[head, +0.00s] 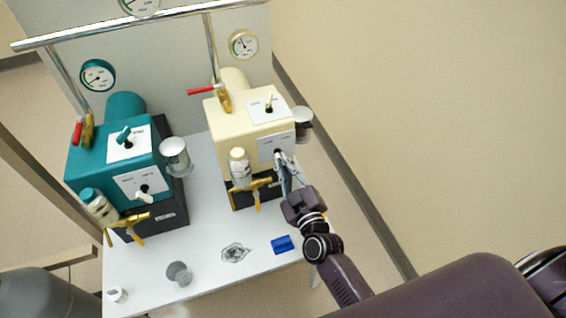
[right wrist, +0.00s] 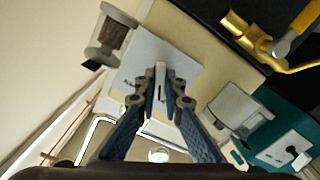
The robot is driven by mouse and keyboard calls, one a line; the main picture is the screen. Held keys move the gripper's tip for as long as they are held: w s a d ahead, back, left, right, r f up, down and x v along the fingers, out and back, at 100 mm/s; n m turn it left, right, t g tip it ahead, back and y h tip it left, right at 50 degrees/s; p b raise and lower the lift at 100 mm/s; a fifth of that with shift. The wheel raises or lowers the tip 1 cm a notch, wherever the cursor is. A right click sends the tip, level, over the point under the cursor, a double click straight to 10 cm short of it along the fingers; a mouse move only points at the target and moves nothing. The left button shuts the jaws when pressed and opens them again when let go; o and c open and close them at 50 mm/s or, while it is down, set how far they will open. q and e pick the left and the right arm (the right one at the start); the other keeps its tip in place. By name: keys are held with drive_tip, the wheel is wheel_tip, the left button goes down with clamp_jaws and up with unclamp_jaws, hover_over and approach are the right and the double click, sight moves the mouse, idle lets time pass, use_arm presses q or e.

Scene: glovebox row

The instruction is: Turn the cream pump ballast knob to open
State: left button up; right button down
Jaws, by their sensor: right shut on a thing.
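The cream pump (head: 228,118) stands on the right half of the white table. Its front face carries a white plate (head: 290,140) with a small knob, which my right gripper (head: 283,160) covers in the head view. In the right wrist view the pale knob (right wrist: 160,70) stands between my fingertips (right wrist: 160,92), and the gripper is shut on it. The knob's lever lies about along the picture's vertical there. A second knob (head: 269,104) sits on the pump's top plate. The lettering on both plates is too small to read. My left gripper is not in view.
A teal pump (head: 85,163) with its own knobs stands to the left. A glass jar (head: 239,162) and brass valve (head: 252,185) are close left of my gripper. A blue block (head: 282,244) and grey knob-like piece (head: 178,272) lie on the table (head: 215,285). A metal rail runs above.

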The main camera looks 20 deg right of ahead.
drive_tip(key=shift+m, duration=0.3)
drive_tip(key=shift+m+p, duration=0.7)
drive_tip(key=shift+m, duration=1.8)
drive_tip(key=c, duration=2)
unclamp_jaws()
drive_tip(key=shift+c, duration=0.2)
drive_tip(key=s, duration=1.2)
drive_tip(key=shift+d, duration=0.2)
